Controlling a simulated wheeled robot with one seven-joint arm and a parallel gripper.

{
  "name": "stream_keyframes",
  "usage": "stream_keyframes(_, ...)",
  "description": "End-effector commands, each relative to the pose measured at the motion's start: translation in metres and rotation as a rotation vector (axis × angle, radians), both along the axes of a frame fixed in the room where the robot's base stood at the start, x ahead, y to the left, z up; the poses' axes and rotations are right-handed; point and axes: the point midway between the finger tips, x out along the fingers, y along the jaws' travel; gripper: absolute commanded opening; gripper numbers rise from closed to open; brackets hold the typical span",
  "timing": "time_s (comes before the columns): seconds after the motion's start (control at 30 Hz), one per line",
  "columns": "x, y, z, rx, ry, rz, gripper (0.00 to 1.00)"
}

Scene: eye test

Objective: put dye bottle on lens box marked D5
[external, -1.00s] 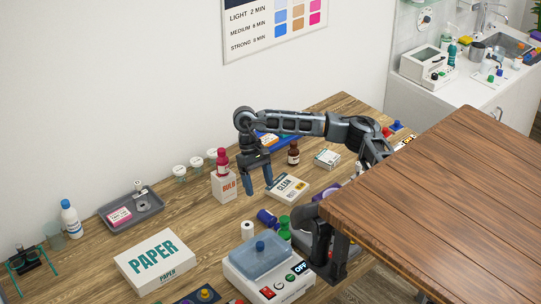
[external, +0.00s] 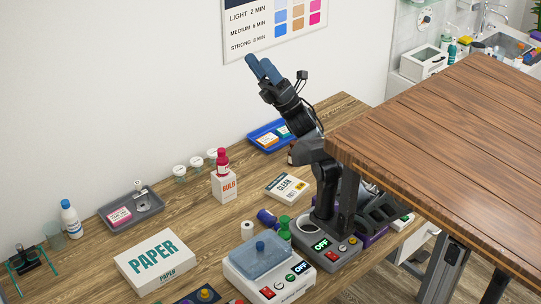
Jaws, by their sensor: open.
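A red bottle (external: 222,162) stands upright on top of a white box with red lettering that looks like BULB (external: 224,188). A dark bottle (external: 291,158) is mostly hidden behind my arm. I cannot tell which bottle is the dye bottle. No D5 mark is readable; a white box lettered CLEN or similar (external: 287,188) lies flat right of the red bottle. My gripper (external: 258,64) is open and empty, raised high with its blue fingers pointing up and left in front of the wall, well above all bottles and boxes.
A white PAPER box (external: 155,262), a grey tray (external: 114,225) and a white-capped-blue bottle (external: 70,219) are left on the wooden bench. A blue tray (external: 262,143) is at the back. A device with a blue lid (external: 258,255) is in front. A brown tabletop (external: 440,150) blocks the right.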

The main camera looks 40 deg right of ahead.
Motion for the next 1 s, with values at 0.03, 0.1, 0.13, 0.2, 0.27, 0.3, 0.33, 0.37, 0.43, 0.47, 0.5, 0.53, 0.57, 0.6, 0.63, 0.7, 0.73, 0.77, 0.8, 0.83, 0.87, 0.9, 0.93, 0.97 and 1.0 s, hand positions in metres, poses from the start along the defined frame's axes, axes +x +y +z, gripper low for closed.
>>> stream_keyframes(0.03, 0.004, -0.01, -0.004, 0.096, 0.104, 0.037, 0.76)
stream_keyframes(0.1, 0.016, -0.023, -0.017, 0.22, 0.24, 0.084, 0.76)
stream_keyframes(0.13, 0.021, -0.027, -0.023, 0.27, 0.294, 0.104, 0.76)
stream_keyframes(0.2, 0.035, -0.038, -0.04, 0.387, 0.418, 0.141, 0.76)
stream_keyframes(0.27, 0.047, -0.045, -0.057, 0.484, 0.52, 0.169, 0.76)
stream_keyframes(0.3, 0.055, -0.05, -0.069, 0.549, 0.588, 0.184, 0.76)
stream_keyframes(0.33, 0.061, -0.053, -0.079, 0.598, 0.638, 0.196, 0.76)
stream_keyframes(0.37, 0.067, -0.056, -0.09, 0.649, 0.689, 0.205, 0.76)
stream_keyframes(0.43, 0.079, -0.062, -0.117, 0.768, 0.81, 0.225, 0.76)
stream_keyframes(0.47, 0.084, -0.064, -0.13, 0.823, 0.862, 0.231, 0.76)
stream_keyframes(0.5, 0.089, -0.066, -0.148, 0.894, 0.932, 0.238, 0.76)
stream_keyframes(0.53, 0.092, -0.067, -0.163, 0.952, 0.987, 0.242, 0.76)
stream_keyframes(0.57, 0.095, -0.068, -0.178, 1.009, 1.04, 0.244, 0.76)
stream_keyframes(0.6, 0.097, -0.068, -0.2, 1.089, 1.115, 0.246, 0.76)
stream_keyframes(0.63, 0.098, -0.068, -0.217, 1.152, 1.17, 0.243, 0.76)
stream_keyframes(0.7, 0.096, -0.066, -0.258, 1.302, 1.302, 0.231, 0.76)
stream_keyframes(0.73, 0.093, -0.065, -0.276, 1.37, 1.357, 0.218, 0.76)
stream_keyframes(0.77, 0.089, -0.062, -0.295, 1.436, 1.413, 0.204, 0.76)
stream_keyframes(0.8, 0.082, -0.059, -0.319, 1.527, 1.484, 0.179, 0.76)
stream_keyframes(0.83, 0.076, -0.056, -0.337, 1.595, 1.536, 0.156, 0.76)
stream_keyframes(0.87, 0.068, -0.054, -0.354, 1.662, 1.587, 0.129, 0.76)
stream_keyframes(0.9, 0.056, -0.05, -0.376, 1.749, 1.649, 0.087, 0.76)
stream_keyframes(0.93, 0.047, -0.047, -0.391, 1.813, 1.694, 0.051, 0.76)
stream_keyframes(0.97, 0.037, -0.043, -0.405, 1.874, 1.734, 0.012, 0.76)
stream_keyframes(1.0, 0.023, -0.04, -0.422, 1.949, 1.781, -0.042, 0.76)
